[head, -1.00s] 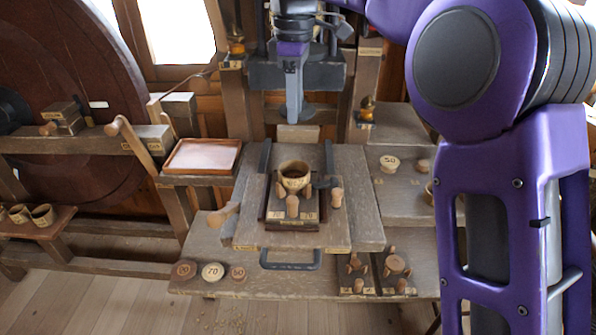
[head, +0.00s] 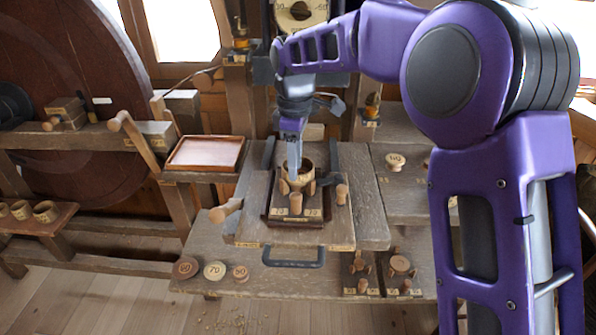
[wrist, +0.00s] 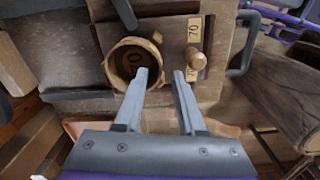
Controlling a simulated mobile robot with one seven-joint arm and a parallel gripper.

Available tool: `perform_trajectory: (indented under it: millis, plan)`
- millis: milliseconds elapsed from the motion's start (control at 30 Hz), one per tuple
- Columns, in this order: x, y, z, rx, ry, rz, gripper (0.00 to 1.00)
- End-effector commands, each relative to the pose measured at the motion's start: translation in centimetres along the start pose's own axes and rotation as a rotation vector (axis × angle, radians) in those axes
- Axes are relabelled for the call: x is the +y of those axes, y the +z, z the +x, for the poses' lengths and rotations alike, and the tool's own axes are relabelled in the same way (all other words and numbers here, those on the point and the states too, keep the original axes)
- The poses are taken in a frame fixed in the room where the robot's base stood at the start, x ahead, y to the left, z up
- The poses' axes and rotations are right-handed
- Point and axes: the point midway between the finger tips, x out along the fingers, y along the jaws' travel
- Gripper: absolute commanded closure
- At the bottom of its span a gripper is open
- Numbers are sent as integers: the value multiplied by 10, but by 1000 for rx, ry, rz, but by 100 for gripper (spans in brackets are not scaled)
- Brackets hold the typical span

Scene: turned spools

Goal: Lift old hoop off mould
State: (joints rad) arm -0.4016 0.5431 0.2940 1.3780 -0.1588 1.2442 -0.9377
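The old hoop is a light wooden ring (head: 306,184) around the mould, among short pegs at the middle of the bench. The wrist view shows its round rim (wrist: 112,66) and a dark inside with a number, seemingly 70. The mould's base block (head: 281,212) carries a number label and a round-headed peg (wrist: 198,60). My gripper (head: 294,178) points down over the hoop and hides part of it. In the wrist view my gripper (wrist: 161,73) is open, one fingertip over the hoop's rim and the other outside, towards the peg. Contact cannot be told.
A reddish-brown tray (head: 205,153) stands left of the bench. Several numbered discs (head: 215,270) lie on the lower front shelf. Another mould with pegs (head: 399,265) is at front right, and a disc (head: 395,160) lies on the right shelf. A wooden handle (head: 226,210) juts out at left.

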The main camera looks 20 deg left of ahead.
Motion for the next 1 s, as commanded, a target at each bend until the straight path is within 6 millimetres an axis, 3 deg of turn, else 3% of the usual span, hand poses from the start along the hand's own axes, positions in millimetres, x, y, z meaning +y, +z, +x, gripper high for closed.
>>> perform_trajectory:
  millis: [133,400,433,633,1000]
  plan:
    - [0,0,19,-1,-1,0,61]
    - [0,0,22,0,1,-1,61]
    - [0,0,22,0,1,-1,63]
    - [0,0,22,0,1,-1,99]
    - [0,0,22,0,1,-1,100]
